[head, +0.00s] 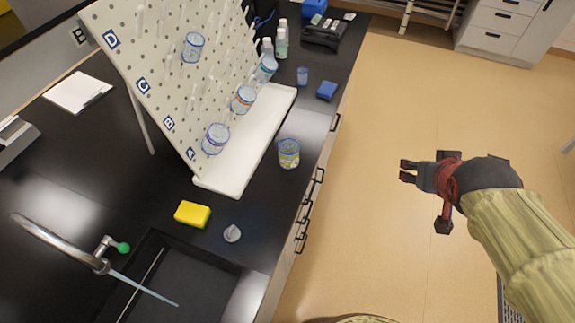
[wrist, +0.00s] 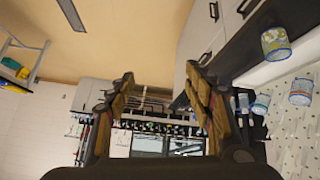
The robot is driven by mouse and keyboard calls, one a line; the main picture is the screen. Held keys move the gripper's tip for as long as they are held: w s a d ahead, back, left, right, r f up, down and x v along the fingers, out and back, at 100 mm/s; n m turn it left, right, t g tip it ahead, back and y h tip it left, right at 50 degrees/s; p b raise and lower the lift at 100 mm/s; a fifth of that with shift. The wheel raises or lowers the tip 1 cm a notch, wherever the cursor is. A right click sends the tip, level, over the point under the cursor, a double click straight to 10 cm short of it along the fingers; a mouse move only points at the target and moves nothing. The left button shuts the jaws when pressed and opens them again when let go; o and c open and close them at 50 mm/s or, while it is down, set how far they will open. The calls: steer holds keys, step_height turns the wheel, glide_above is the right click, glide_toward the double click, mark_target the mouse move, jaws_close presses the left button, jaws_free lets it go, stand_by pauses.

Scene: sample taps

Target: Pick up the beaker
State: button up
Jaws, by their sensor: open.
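A clear beaker (head: 288,153) with a blue rim and something yellowish in or on it stands on the black counter, near its front edge, right of the white drip tray. More clear beakers hang on the pegboard, among them one high up (head: 193,47) and one with an orange mark (head: 243,99). The lowest (head: 215,138) hangs just above the tray. My gripper (head: 407,171) is open and empty, out over the floor to the right of the counter and apart from every beaker. In the wrist view its open fingers (wrist: 160,82) have nothing between them; beakers (wrist: 275,43) show at the right.
The white pegboard (head: 150,60) with labels A to D leans over the tray (head: 235,170). A yellow sponge (head: 192,214), a grey stopper-like object (head: 232,233) and a sink with running tap (head: 60,245) are nearer. Bottles (head: 281,40) and a blue block (head: 327,90) stand farther back. The floor is clear.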

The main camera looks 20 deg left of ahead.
steer(key=shift+o, duration=1.1)
steer(key=w+a+f+n+t+y+b, duration=0.1)
steer(key=w+a+f+n, duration=0.1)
steer(key=w+a+f, duration=0.4)
steer(key=w+a, duration=0.1)
steer(key=w, duration=0.2)
steer(key=shift+w+a+f+n+t+y, duration=0.2)
steer(key=shift+f+n+t+y, duration=0.1)
steer(key=shift+y, duration=0.1)
steer(key=shift+o, duration=0.8)
steer(key=w+a+f+n+y, duration=0.1)
steer(key=w+a+f, duration=0.2)
steer(key=a, duration=0.2)
steer(key=shift+f+y+b, duration=0.35)
steer(key=shift+y+b, duration=0.05)
steer(key=n+g+y+b, duration=0.1)
steer(key=n+y+b, duration=0.1)
steer(key=n+y, duration=0.4)
glide_toward(294, 159)
steer(key=shift+m+y, duration=0.4)
steer(key=shift+m, duration=0.3)
steer(key=x, duration=0.4)
steer(key=f+x, duration=0.1)
steer(key=x, duration=0.1)
steer(key=shift+w+d, duration=0.1)
steer(key=shift+d, duration=0.2)
steer(key=b+x, duration=0.2)
steer(key=x, duration=0.5)
steer(key=shift+w+a, duration=0.1)
steer(key=c, duration=1.1)
